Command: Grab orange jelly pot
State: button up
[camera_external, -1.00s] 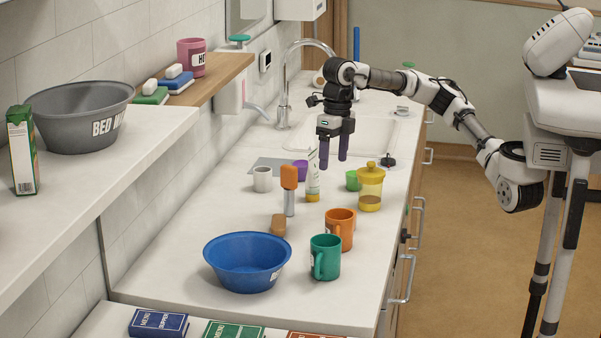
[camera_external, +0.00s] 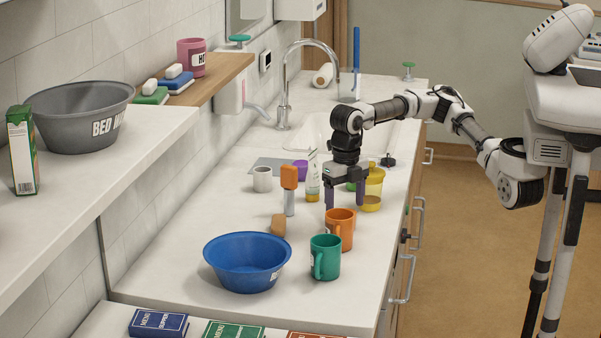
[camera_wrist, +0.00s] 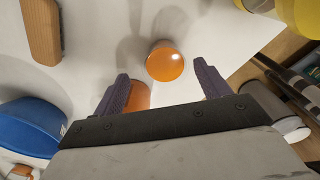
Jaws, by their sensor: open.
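The orange jelly pot (camera_wrist: 165,62) shows in the wrist view as a small round, shiny orange top on the white counter. In the external view I cannot make it out; it seems hidden behind the orange mug or my gripper. My gripper (camera_wrist: 163,74) is open and empty, pointing down. In the picture the pot lies just beyond and between its two dark fingertips. In the external view my gripper (camera_external: 346,203) hangs just behind the orange mug (camera_external: 341,226). Part of the mug shows beside the left finger in the wrist view (camera_wrist: 138,97).
A green mug (camera_external: 325,257) and blue bowl (camera_external: 246,265) stand nearer the camera. A yellow jar (camera_external: 373,188) stands close to my gripper's right.

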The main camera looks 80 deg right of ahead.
jog(key=f, duration=0.1)
jog(key=f+p, duration=0.1)
jog(key=f, duration=0.3)
jog(key=shift+s+d+p, duration=0.25)
jog(key=shift+p, duration=0.15)
jog(key=shift+c, duration=0.4)
jog(key=c, duration=0.9)
